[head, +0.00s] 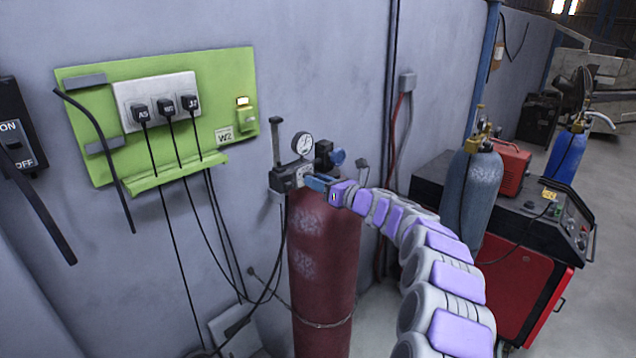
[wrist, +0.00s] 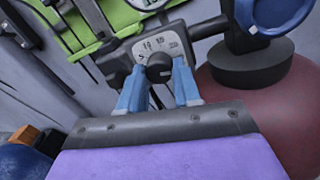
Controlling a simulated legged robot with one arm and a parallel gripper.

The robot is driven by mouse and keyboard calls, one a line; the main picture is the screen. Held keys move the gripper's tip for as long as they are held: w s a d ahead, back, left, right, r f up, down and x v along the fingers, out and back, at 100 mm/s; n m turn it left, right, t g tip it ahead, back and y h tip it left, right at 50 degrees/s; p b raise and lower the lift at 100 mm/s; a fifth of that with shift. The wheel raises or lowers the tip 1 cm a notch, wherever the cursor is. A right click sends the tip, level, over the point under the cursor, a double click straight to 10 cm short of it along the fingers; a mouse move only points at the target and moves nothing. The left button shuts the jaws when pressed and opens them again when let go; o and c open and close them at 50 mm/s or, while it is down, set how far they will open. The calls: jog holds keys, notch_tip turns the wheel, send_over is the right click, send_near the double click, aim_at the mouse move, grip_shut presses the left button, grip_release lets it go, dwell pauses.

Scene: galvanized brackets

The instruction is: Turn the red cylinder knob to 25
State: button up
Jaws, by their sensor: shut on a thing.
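The red cylinder (head: 322,270) stands upright against the wall in the head view. Its valve block (head: 285,181) and a round gauge (head: 302,144) sit on top. In the wrist view the black knob (wrist: 160,68) sits in front of a pale dial face (wrist: 168,44) with numbers, partly hidden and too small to read surely. My gripper (head: 316,182) reaches the valve block from the right. In the wrist view its two blue fingers (wrist: 158,84) are shut on the knob, one on each side. The knob's pointer cannot be made out clearly.
A blue handwheel (wrist: 275,14) on a black fitting is close at right in the wrist view. A green panel (head: 85,130) with several plugs and hanging cables is on the wall at left. A grey cylinder (head: 472,195) and a red welding cart (head: 520,300) stand at right.

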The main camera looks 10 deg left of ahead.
jog(key=shift+f, duration=0.1)
jog(key=o, duration=0.7)
jog(key=shift+w, duration=0.1)
jog(key=o, duration=0.3)
jog(key=shift+w, duration=0.2)
jog(key=shift+o, duration=0.3)
jog(key=shift+s+a, duration=0.1)
jog(key=b+v, duration=0.3)
jog(key=v, duration=1.4)
jog(key=shift+s, duration=0.15)
jog(key=shift+b, duration=0.3)
